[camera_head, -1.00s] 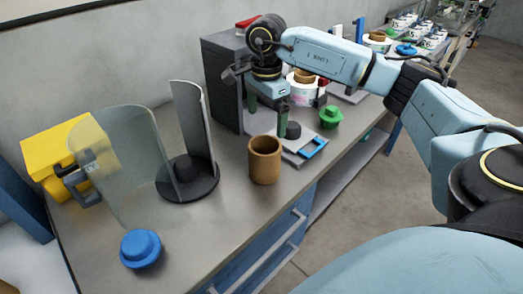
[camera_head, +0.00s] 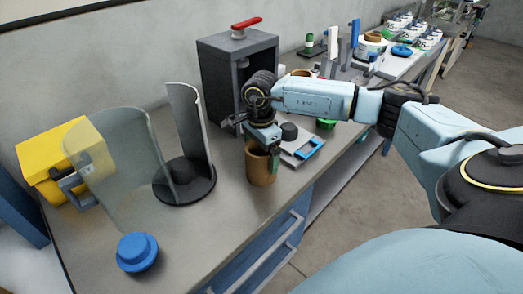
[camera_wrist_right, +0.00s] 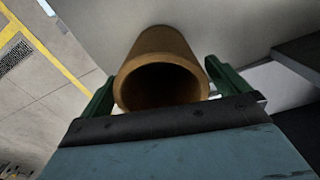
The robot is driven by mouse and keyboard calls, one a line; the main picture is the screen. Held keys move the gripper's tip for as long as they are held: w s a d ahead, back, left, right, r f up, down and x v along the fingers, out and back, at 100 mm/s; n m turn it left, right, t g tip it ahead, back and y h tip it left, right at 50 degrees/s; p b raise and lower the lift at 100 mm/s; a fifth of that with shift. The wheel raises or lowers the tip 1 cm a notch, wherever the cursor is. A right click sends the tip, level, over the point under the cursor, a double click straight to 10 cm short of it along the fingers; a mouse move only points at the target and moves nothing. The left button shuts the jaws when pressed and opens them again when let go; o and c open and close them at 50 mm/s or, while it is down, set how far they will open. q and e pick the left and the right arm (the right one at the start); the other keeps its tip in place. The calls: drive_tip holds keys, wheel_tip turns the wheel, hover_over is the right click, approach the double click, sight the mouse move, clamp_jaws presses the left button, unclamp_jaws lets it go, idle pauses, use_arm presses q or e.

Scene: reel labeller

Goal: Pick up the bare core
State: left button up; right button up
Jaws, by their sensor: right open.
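The bare core (camera_head: 261,168) is a brown, open-topped tube standing upright on the grey bench near its front edge. In the wrist view the bare core (camera_wrist_right: 160,70) lies between the two green fingers, with its dark hollow end facing the camera. My right gripper (camera_head: 263,152) is at the core's top rim, pointing down, with a green finger on the right side of the core. In the wrist view my right gripper (camera_wrist_right: 160,88) is open, one finger on each side of the core. Whether the fingers touch it I cannot tell. My left gripper is not in view.
A black round stand (camera_head: 185,184) with a curved upright and a clear curved shield (camera_head: 120,165) stands left of the core. A blue knobbed disc (camera_head: 138,252) and a yellow box (camera_head: 50,160) are farther left. A dark grey press (camera_head: 225,80) with a red lever stands behind.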

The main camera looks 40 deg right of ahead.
drive_tip(key=c, duration=0.9)
drive_tip(key=shift+r, duration=0.1)
